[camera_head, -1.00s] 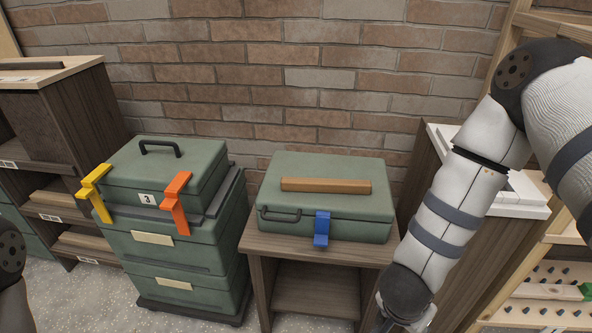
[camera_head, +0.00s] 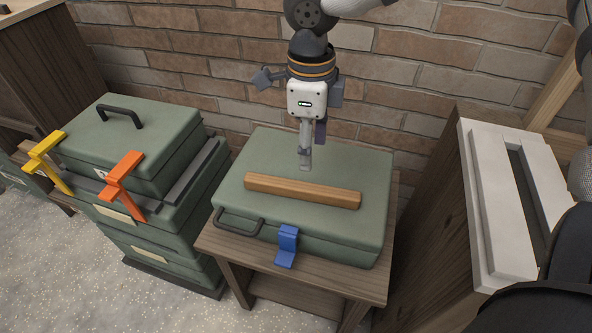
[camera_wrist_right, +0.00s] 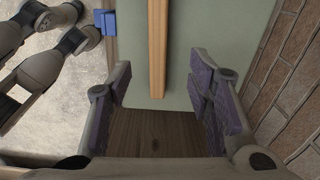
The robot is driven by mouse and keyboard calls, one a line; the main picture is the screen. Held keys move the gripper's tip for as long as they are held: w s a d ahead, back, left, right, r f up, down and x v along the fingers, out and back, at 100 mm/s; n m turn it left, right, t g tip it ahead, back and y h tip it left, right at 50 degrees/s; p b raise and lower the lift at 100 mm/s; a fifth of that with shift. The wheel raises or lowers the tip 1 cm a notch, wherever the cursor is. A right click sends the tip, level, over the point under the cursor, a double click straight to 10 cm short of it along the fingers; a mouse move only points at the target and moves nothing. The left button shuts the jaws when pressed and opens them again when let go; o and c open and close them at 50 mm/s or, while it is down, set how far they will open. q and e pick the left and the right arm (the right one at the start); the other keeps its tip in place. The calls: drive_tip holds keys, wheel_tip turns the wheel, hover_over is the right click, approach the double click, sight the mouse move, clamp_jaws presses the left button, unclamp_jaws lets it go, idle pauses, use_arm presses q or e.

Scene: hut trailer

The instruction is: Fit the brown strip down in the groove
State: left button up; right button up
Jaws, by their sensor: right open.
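The brown strip (camera_head: 300,191) lies across the lid of a green case (camera_head: 345,160). It also shows in the right wrist view (camera_wrist_right: 158,45), running between the finger lines toward the far side. My right gripper (camera_head: 305,164) points down over the lid, just behind the strip's middle in the head view. In the right wrist view the gripper (camera_wrist_right: 160,75) is open, its purple-padded fingers wide apart with nothing held. The groove (camera_head: 532,190) is a dark, empty slot in a pale block (camera_head: 490,200) on a wooden cabinet at the right. My left gripper is not in view.
The green case rests on a small wooden stand (camera_head: 285,268) and has a blue latch (camera_head: 287,245). Stacked green boxes (camera_head: 150,143) with yellow (camera_head: 45,160) and orange (camera_head: 122,185) latches stand at the left. A brick wall (camera_head: 210,50) closes the back.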

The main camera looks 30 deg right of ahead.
sight(301, 185)
drive_tip(key=f, duration=0.4)
drive_tip(key=f+b, duration=0.1)
drive_tip(key=f, duration=0.2)
drive_tip(key=a+f+b, duration=0.1)
drive_tip(key=f, duration=0.3)
drive_tip(key=shift+w+f, duration=0.3)
drive_tip(key=shift+w, duration=0.1)
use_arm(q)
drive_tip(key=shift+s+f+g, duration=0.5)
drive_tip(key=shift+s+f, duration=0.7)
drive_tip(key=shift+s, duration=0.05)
use_arm(e)
drive_tip(key=shift+r, duration=0.1)
drive_tip(key=shift+c, duration=0.3)
clamp_jaws()
